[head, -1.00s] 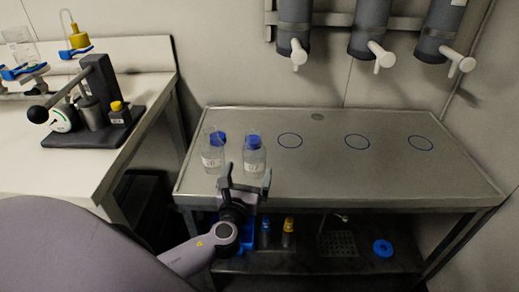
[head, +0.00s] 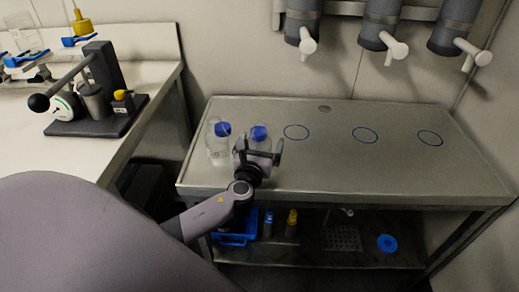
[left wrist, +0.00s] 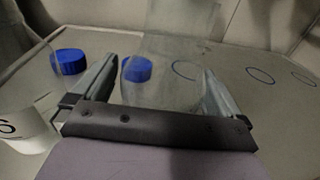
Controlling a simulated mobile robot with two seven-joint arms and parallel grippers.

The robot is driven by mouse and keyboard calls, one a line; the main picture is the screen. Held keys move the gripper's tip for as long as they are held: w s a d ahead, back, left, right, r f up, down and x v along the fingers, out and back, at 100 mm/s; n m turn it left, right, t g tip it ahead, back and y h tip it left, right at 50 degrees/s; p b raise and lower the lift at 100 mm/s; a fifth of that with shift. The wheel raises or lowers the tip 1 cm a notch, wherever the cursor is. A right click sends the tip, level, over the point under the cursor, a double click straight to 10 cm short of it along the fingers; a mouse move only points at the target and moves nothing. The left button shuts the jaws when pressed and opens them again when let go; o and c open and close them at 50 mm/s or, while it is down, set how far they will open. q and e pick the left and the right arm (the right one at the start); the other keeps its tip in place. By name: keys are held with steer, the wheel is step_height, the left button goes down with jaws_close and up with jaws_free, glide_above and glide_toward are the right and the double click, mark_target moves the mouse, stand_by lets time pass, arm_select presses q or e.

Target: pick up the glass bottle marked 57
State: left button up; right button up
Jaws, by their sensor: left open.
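Two clear glass bottles with blue caps stand upright on the grey metal table. The left bottle (head: 219,155) shows a white label whose number I cannot read; in the left wrist view only part of its label (left wrist: 28,130) shows. The right bottle (head: 260,133) has its lower part and label hidden behind my left gripper (head: 259,152). In the left wrist view the right bottle (left wrist: 158,95) appears between the two open fingers (left wrist: 158,76), with no clear contact. I cannot tell which bottle is marked 57. My right gripper is not in view.
The grey table (head: 330,172) is free to the right, with blue circles on it. Dark cylinders with white taps (head: 383,25) hang above. A lower shelf holds a blue tray (head: 236,238) and small bottles. A white bench (head: 70,160) with a lever device stands left.

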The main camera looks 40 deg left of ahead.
arm_select(q)
steer(key=c, duration=1.2)
steer(key=shift+r, duration=0.1)
